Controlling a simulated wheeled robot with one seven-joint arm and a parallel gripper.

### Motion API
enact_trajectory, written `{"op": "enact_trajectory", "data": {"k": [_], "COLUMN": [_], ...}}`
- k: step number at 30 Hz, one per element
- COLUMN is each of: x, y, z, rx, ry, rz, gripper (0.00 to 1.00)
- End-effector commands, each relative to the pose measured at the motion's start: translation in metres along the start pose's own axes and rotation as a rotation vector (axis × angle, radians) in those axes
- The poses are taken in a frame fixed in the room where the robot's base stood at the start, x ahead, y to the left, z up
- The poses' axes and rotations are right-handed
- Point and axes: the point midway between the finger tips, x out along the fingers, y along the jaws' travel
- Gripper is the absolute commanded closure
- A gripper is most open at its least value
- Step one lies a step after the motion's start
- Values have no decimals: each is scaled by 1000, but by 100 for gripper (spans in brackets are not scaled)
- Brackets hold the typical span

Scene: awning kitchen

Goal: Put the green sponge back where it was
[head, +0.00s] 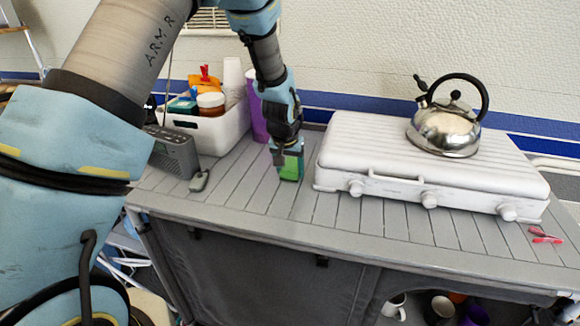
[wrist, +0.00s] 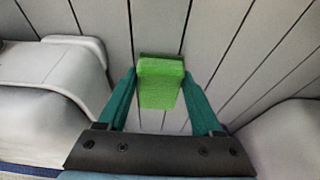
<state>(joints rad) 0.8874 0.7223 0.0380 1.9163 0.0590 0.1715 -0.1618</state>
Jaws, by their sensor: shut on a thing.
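The green sponge (head: 291,167) is at my gripper's fingertips, at the grey slatted counter (head: 250,195) between the white bin and the white stove. My gripper (head: 288,162) points down and is shut on the sponge. In the wrist view the sponge (wrist: 160,84) sits between the two teal fingers (wrist: 158,95), with slats around it. I cannot tell whether the sponge touches the counter or is held just above it.
A white camp stove (head: 420,165) with a steel kettle (head: 447,128) stands close on the right.

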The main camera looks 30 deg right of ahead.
Motion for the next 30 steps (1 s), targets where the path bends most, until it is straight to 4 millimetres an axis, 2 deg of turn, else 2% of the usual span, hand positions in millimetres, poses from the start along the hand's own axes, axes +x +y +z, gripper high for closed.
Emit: {"op": "enact_trajectory", "data": {"k": [8,9,16,24,30], "x": [4,2,2,1,-16], "y": [0,0,0,0,0], "z": [1,1,1,0,-1], "rx": [0,0,0,0,0], "ry": [1,1,1,1,4], "rz": [0,0,0,0,0], "gripper": [100,30,4,3,3]}}
